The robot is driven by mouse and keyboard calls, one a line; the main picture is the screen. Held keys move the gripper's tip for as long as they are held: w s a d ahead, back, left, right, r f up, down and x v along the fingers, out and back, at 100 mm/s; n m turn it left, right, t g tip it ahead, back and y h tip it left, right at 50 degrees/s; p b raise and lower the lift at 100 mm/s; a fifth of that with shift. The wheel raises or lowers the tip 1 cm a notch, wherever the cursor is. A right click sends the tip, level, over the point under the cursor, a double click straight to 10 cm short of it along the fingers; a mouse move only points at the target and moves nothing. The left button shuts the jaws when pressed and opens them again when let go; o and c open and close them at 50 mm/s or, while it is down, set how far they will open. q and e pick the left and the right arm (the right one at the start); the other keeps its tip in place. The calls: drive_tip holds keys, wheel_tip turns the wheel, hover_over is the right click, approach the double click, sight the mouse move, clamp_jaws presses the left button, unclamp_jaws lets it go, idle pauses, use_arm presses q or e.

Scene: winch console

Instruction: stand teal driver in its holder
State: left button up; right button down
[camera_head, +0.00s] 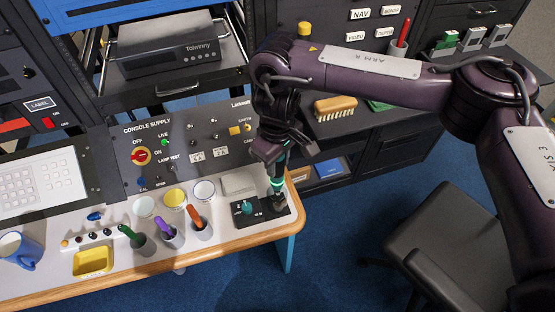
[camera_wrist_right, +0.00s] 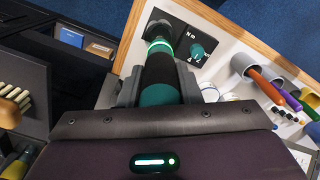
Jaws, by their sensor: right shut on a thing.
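My right gripper (camera_wrist_right: 150,92) is shut on a teal and black handle (camera_wrist_right: 160,70) with a glowing green ring. In the head view the ringed handle (camera_head: 276,184) points down, its dark lower end at a black plate (camera_head: 240,220) on the desk's right end. I cannot tell whether it is fixed there or is the teal driver. A teal knob (camera_head: 243,207) stands on the plate, left of the handle. Pale holders hold a green-handled tool (camera_head: 131,235), a purple-handled tool (camera_head: 165,226) and an orange-handled tool (camera_head: 195,214). My left gripper is out of view.
Round cups (camera_head: 173,197) stand behind the tools. A yellow tray (camera_head: 92,261) and blue mug (camera_head: 20,250) are at left. The upright console panel (camera_head: 185,150) bounds the desk behind. The wooden edge (camera_head: 215,245) drops to open floor; a dark chair (camera_head: 445,250) is at right.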

sight(277, 178)
drive_tip(key=shift+f+b, duration=0.7)
drive_tip(key=shift+f, duration=0.85)
drive_tip(key=shift+f+b, duration=0.65)
drive_tip(key=shift+f, duration=0.55)
drive_tip(key=shift+f+b, duration=0.3)
drive_tip(key=shift+f, duration=0.35)
drive_tip(key=c, duration=1)
unclamp_jaws()
